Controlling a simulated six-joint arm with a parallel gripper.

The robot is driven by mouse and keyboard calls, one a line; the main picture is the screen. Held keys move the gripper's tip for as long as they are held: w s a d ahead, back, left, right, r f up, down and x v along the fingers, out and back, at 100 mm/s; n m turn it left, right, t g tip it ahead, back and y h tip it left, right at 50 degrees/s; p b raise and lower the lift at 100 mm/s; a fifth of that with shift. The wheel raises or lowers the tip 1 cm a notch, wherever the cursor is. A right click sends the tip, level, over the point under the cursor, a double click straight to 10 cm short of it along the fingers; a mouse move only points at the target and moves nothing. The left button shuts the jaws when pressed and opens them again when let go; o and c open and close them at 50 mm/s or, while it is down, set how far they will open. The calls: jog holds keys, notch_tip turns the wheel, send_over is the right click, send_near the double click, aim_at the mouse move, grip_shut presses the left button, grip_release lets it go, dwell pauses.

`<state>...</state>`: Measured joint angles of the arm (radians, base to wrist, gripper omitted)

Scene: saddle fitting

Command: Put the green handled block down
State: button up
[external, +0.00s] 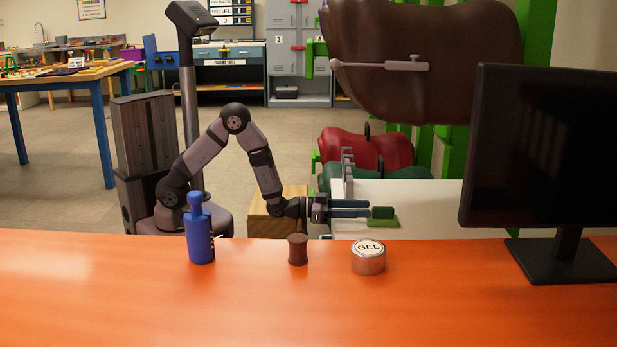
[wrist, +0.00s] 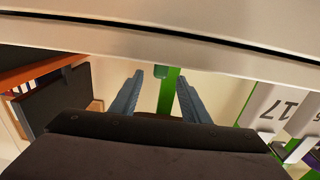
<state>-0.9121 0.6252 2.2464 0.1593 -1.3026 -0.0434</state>
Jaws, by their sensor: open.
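The green handled block (external: 384,222) has a bright green base and a darker green grip on top. In the external view it sits at the white surface, just right of my fingertips. My gripper (external: 362,208) is open and points right towards the block, with its blue-grey fingers level. I cannot tell whether a fingertip touches the grip. In the wrist view the fingers of my gripper (wrist: 161,76) stand apart, with a green strip and a darker green piece seen between them. I cannot tell whether these are the block.
The white surface (external: 430,200) lies beyond the orange counter (external: 300,310). A blue bottle (external: 199,235), a brown spool (external: 298,250) and a GEL tin (external: 368,259) stand on the counter. A monitor (external: 545,150) stands at right. A brown saddle form (external: 420,60) hangs above.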

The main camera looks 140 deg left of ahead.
aim_at(394, 209)
jog(key=shift+b+x, duration=0.75)
jog(key=shift+x, duration=2.95)
jog(key=shift+c, duration=0.3)
grip_shut()
